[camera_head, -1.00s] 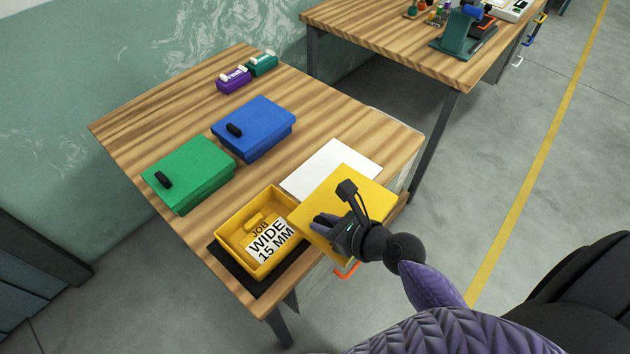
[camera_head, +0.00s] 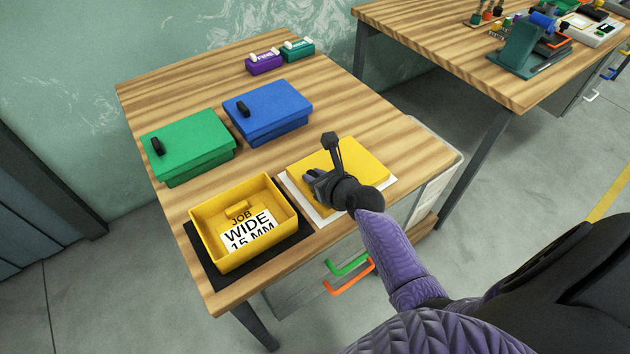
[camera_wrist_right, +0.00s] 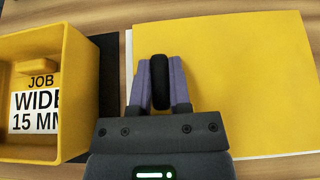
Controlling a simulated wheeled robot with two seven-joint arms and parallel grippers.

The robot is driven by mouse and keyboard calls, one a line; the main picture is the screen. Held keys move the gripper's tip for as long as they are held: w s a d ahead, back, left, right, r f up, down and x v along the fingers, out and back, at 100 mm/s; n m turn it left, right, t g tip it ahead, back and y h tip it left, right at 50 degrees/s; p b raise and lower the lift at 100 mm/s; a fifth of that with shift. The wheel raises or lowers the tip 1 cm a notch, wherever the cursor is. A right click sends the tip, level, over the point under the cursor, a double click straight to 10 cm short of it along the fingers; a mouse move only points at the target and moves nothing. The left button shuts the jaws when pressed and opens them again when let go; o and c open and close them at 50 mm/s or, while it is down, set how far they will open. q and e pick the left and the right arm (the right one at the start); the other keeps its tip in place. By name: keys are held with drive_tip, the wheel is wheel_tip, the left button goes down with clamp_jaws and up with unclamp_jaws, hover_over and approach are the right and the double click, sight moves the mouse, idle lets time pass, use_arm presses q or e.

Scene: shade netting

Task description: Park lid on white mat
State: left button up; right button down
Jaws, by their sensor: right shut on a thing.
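The yellow lid (camera_head: 352,162) lies flat over the white mat (camera_head: 318,212), whose edge shows along the lid's left and front sides. I cannot tell whether the lid touches the mat. My right gripper (camera_head: 314,180) is over the lid's left part, shut on its black handle. In the right wrist view the gripper (camera_wrist_right: 160,85) has its two purple fingers on either side of the black handle (camera_wrist_right: 159,72), with the lid (camera_wrist_right: 240,80) beneath. The white mat's edge (camera_wrist_right: 129,60) shows at the lid's left. My left gripper is not in view.
An open yellow box (camera_head: 205,235) holding a "JOB WIDE 15 MM" card stands on a black mat (camera_head: 290,243) left of the lid. Closed green (camera_head: 190,145) and blue (camera_head: 268,112) boxes stand behind. Small purple (camera_head: 264,64) and teal (camera_head: 298,50) boxes are at the back.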

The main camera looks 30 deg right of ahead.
drive_tip(key=shift+r, duration=0.1)
drive_tip(key=c, duration=0.6)
unclamp_jaws()
drive_tip(key=shift+s+r+p, duration=0.15)
drive_tip(key=shift+p, duration=0.25)
drive_tip(key=p+v, duration=0.4)
drive_tip(key=v, duration=0.7)
drive_tip(key=shift+s+d+r+p, duration=0.1)
drive_tip(key=shift+s+p, duration=0.2)
drive_tip(key=shift+s, duration=0.05)
